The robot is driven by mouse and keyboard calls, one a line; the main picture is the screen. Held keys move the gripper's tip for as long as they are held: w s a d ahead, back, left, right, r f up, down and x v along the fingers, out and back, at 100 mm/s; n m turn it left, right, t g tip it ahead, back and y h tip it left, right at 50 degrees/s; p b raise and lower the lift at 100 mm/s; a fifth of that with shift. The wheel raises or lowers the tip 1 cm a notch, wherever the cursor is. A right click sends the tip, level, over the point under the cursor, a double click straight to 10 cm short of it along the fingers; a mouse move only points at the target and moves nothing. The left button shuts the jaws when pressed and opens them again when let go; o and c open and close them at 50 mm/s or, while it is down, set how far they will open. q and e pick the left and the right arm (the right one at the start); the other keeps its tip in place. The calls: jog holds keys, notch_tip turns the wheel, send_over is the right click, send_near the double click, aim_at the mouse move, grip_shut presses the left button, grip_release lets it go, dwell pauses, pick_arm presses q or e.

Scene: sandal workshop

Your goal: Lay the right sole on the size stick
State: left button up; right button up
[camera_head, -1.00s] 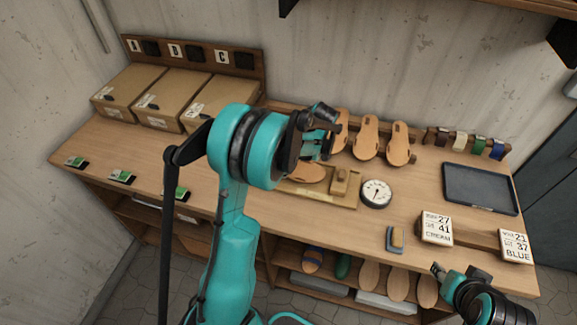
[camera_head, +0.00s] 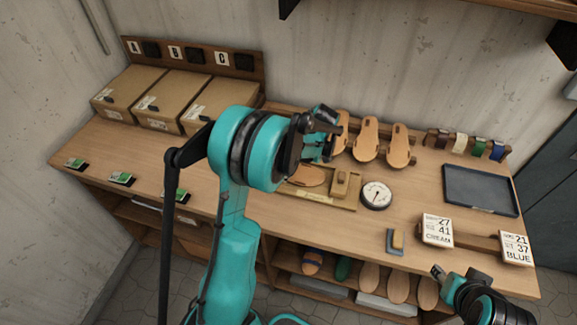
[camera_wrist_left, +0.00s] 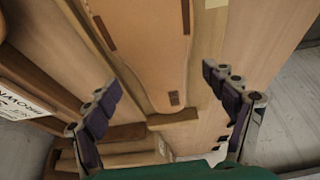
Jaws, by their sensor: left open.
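The size stick (camera_head: 318,197) lies on the bench in the head view, a flat wooden board with a block-shaped slider (camera_head: 340,184). A tan sole (camera_head: 308,176) lies at its left part, partly hidden by my left arm. More tan soles (camera_head: 367,140) lean on a rack at the back. My left gripper (camera_head: 322,147) is open above the bench near the leftmost rack sole. In the left wrist view, a tan sole (camera_wrist_left: 150,45) with dark patches lies between its spread fingers (camera_wrist_left: 168,112), not gripped. My right gripper (camera_head: 438,271) is at the front right; its jaws are unclear.
A round dial (camera_head: 376,194), a dark tray (camera_head: 480,189) and order cards (camera_head: 437,229) occupy the right side. Cardboard boxes (camera_head: 205,104) stand at the back left. Several strap rolls (camera_head: 460,143) sit at the back right. A labelled card (camera_wrist_left: 22,100) shows in the left wrist view.

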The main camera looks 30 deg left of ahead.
pick_arm(q)
jog(key=s+d+r+m+t+h+p, duration=0.1)
jog(key=s+d+r+m, duration=0.2)
jog(key=r, duration=0.4)
jog(key=s+d+r+m+t+p, duration=0.15)
jog(key=d+r, duration=0.25)
jog(key=r, duration=0.4)
jog(key=s+d+m+t+h, duration=0.3)
jog(key=s+d+m+t, duration=0.3)
jog(key=s+m, duration=0.8)
jog(key=shift+s+d+m, duration=0.3)
jog(key=shift+d+m, duration=0.8)
jog(key=shift+m, duration=0.05)
jog(key=shift+b, duration=0.4)
notch_tip(320, 180, down, 9)
jog(key=b, duration=0.8)
jog(key=shift+r+b, duration=0.15)
jog(key=shift+b, duration=0.2)
